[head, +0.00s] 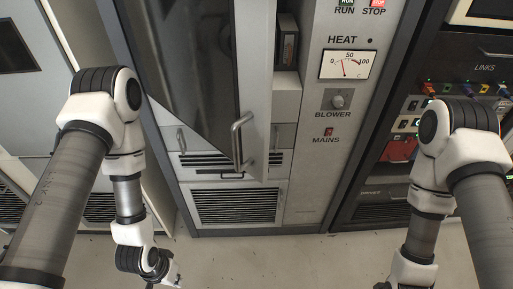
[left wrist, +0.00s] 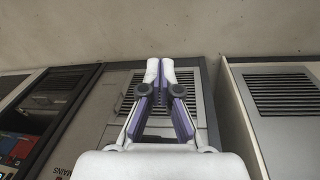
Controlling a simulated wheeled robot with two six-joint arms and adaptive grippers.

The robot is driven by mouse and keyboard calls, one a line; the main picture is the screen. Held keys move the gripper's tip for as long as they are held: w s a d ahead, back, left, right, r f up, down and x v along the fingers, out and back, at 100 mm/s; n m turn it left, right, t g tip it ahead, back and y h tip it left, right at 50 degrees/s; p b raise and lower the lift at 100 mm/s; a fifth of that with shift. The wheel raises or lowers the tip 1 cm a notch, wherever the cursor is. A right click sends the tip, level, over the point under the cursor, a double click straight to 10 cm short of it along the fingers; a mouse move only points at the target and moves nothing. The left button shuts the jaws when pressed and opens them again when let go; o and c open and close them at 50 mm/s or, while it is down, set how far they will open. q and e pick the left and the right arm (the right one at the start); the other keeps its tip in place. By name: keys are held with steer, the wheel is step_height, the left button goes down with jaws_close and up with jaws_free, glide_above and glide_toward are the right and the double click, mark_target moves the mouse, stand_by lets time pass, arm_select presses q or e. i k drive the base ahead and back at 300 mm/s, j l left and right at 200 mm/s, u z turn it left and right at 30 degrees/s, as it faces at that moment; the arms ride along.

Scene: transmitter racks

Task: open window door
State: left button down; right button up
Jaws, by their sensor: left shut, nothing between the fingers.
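The window door (head: 190,60) is a dark glass panel in a grey frame on the middle cabinet. It stands ajar, its lower edge slanting out from the left side, with a gap along its right edge. Its metal bar handle (head: 236,140) is near the lower right corner. My left gripper (head: 172,282) is low at the bottom of the head view, below and left of the handle and apart from it. In the left wrist view it is shut and empty (left wrist: 160,68), in front of a vented panel. My right gripper is mostly cut off at the head view's bottom edge (head: 383,285).
A control panel (head: 317,150) with a heat meter, blower knob and mains switch is right of the door. A lower vent grille (head: 236,205) is under it. Racks with cables (head: 460,90) stand at right. Open floor (head: 270,255) lies in front.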

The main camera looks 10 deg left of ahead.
mark_target(209, 63)
steer(key=l+u, duration=0.3)
steer(key=l, duration=0.35)
steer(key=l+u, duration=0.3)
steer(key=l, duration=0.35)
steer(key=k+l+u, duration=0.1)
steer(key=l+u, duration=0.2)
steer(key=l, duration=0.35)
steer(key=k+z, duration=0.15)
steer(key=z, duration=0.3)
steer(key=i+l, duration=0.05)
